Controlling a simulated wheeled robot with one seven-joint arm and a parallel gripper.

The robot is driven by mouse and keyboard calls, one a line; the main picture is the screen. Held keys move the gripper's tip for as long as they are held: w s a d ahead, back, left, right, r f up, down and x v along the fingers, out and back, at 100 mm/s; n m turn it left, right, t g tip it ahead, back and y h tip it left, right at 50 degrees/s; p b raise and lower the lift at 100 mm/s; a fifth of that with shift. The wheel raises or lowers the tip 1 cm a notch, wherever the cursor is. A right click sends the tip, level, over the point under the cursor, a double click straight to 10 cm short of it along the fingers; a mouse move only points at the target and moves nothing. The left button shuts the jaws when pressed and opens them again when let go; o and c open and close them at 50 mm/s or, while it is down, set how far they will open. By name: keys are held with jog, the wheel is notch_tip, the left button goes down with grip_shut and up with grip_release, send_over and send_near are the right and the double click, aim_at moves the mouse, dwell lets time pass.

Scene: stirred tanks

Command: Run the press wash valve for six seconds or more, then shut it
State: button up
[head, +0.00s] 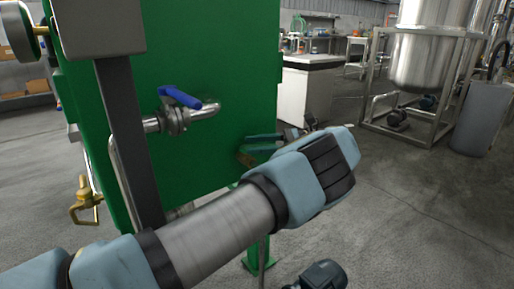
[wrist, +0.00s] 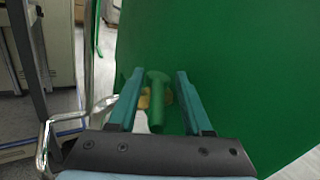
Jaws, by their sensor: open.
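A small valve with a green handle (wrist: 157,98) and a brass body (wrist: 143,101) is on the green panel. My gripper (wrist: 160,73) is open, and the handle lies between its two teal fingers with gaps on both sides. In the head view my gripper (head: 250,144) is close to the panel, and a bit of brass (head: 246,159) shows beside its fingers. Another valve with a blue lever (head: 181,97) is on a steel pipe to the left. I see no label telling which is the press wash valve, and no water flow shows.
The green panel (head: 215,60) fills the space in front of my gripper. A yellow valve (head: 84,200) is low at the left. A dark motor (head: 322,276) is on the floor below my arm. Open floor (head: 410,200) lies to the right, before a steel tank (head: 428,62).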

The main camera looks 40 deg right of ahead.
notch_tip(320, 180, up, 9)
jog(key=shift+p, duration=0.95)
